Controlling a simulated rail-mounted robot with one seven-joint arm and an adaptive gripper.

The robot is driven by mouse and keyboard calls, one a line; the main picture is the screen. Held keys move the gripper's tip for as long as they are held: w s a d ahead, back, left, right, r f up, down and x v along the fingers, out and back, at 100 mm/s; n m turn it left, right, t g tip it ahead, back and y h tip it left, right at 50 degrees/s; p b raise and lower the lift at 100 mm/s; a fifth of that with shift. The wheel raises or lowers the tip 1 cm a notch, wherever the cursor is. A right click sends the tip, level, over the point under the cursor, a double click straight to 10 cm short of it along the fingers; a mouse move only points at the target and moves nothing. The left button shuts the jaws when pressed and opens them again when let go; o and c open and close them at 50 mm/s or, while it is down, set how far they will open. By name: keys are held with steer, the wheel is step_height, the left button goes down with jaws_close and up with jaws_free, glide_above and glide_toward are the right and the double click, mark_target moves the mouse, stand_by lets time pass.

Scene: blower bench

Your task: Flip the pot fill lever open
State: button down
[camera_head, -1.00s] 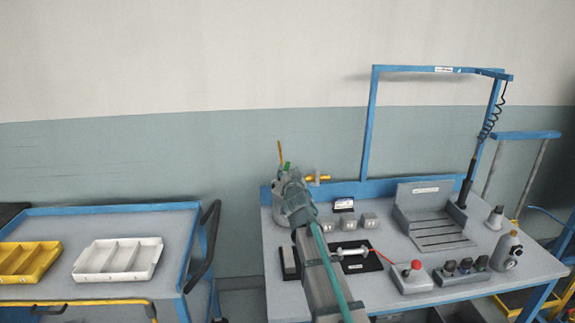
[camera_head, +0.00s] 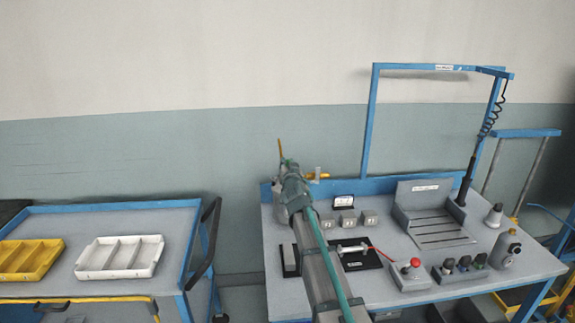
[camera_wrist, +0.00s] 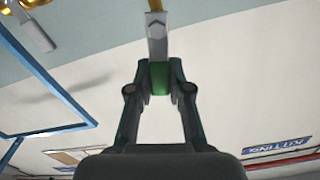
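In the wrist view a flat grey lever (camera_wrist: 157,30) with an arrow mark and a green end (camera_wrist: 160,77) hangs from a brass piece at the top edge. My gripper (camera_wrist: 160,66) has its two fingers drawn in on both sides of the green end and appears shut on it. In the head view my gripper (camera_head: 286,168) is at the grey pot (camera_head: 281,211) at the bench's back left corner. My arm hides much of the pot, and the lever there is too small to tell apart.
A brass fitting (camera_head: 325,176) sits just right of my gripper. Grey blocks (camera_head: 347,221), a red-button box (camera_head: 410,273) and a slotted grey fixture (camera_head: 437,220) stand on the bench (camera_head: 390,300). A blue frame (camera_head: 368,125) rises behind. A trolley with trays (camera_head: 120,257) is at left.

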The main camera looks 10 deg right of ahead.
steer(key=shift+a+f+n+b, duration=0.1)
steer(key=shift+a+n+b, duration=0.25)
steer(key=shift+n+b, duration=0.45)
steer(key=shift+a+r+n, duration=0.2)
steer(key=shift+a+n, duration=0.05)
steer(key=shift+n, duration=0.45)
steer(key=c, duration=1.1)
jaws_free()
steer(key=shift+o, duration=0.2)
steer(key=s, duration=1.2)
steer(key=shift+a, duration=0.35)
